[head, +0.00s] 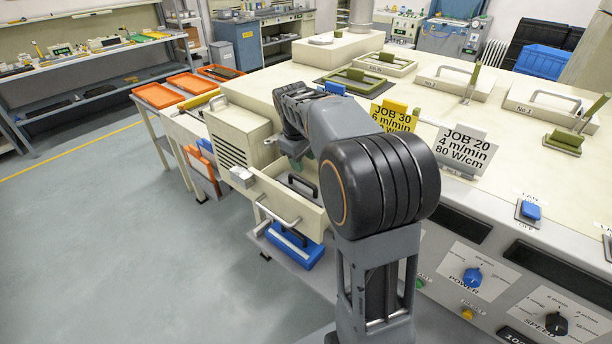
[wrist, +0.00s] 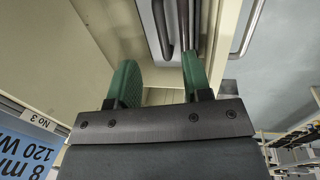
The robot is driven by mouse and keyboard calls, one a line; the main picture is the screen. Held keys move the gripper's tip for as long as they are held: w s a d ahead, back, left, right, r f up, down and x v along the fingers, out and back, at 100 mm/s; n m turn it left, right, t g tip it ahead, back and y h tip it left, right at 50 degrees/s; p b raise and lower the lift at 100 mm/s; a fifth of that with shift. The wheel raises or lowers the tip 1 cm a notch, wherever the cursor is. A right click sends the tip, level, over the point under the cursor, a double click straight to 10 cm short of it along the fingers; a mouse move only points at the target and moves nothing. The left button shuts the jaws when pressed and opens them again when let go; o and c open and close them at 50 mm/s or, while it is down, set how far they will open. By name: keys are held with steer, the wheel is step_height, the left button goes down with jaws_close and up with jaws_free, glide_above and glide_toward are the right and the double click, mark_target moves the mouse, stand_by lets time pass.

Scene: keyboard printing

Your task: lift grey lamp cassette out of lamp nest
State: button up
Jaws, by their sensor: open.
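The grey lamp cassette (wrist: 151,22) shows at the top of the wrist view, with a dark bar handle (wrist: 163,30) on it. In the head view a dark handle (head: 302,186) shows inside the pulled-out, cream, drawer-like lamp nest (head: 310,218); my arm hides part of it. My gripper (wrist: 158,75) has two green fingers, apart with nothing between them. In the wrist view the handle lies beyond the fingertips, roughly in line with the gap. I cannot tell the distance.
A metal pull handle (head: 277,211) sticks out from the nest's front. A blue case (head: 295,248) stands below it. A yellow JOB 30 card (head: 393,117) and a white JOB 20 card (head: 465,148) stand on the machine to the right. The floor at left is clear.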

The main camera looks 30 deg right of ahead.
mark_target(308, 183)
steer(key=f, duration=0.3)
steer(key=d+f, duration=0.1)
steer(key=f, duration=0.3)
steer(key=d+f, duration=0.1)
steer(key=f, duration=0.3)
steer(key=shift+w+p, duration=0.3)
steer(key=shift+w, duration=0.1)
jaws_close()
steer(key=c, duration=0.7)
jaws_free()
jaws_close()
steer(key=shift+r, duration=0.2)
